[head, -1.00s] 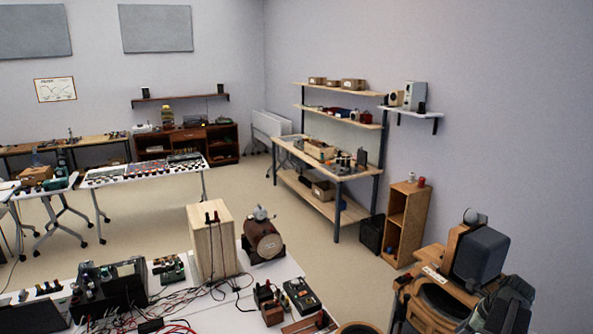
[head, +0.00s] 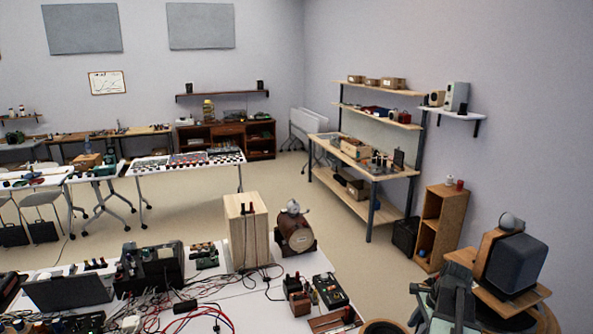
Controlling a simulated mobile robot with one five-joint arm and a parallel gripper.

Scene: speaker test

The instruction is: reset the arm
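A dark grey jointed mechanism (head: 448,300) at the bottom right edge of the head view looks like my arm with my gripper. It is cut off by the lower edge. I cannot make out two separate fingertips, so its opening does not show. It appears just left of and in front of a dark speaker (head: 515,264) on a wooden stand. I see nothing clearly held.
A white table (head: 236,300) in front carries a pale wooden box (head: 246,232), a brown round driver (head: 297,232), a laptop (head: 68,290) and many tangled cables. A shelf bench (head: 365,160) stands at the right wall. Open floor lies between.

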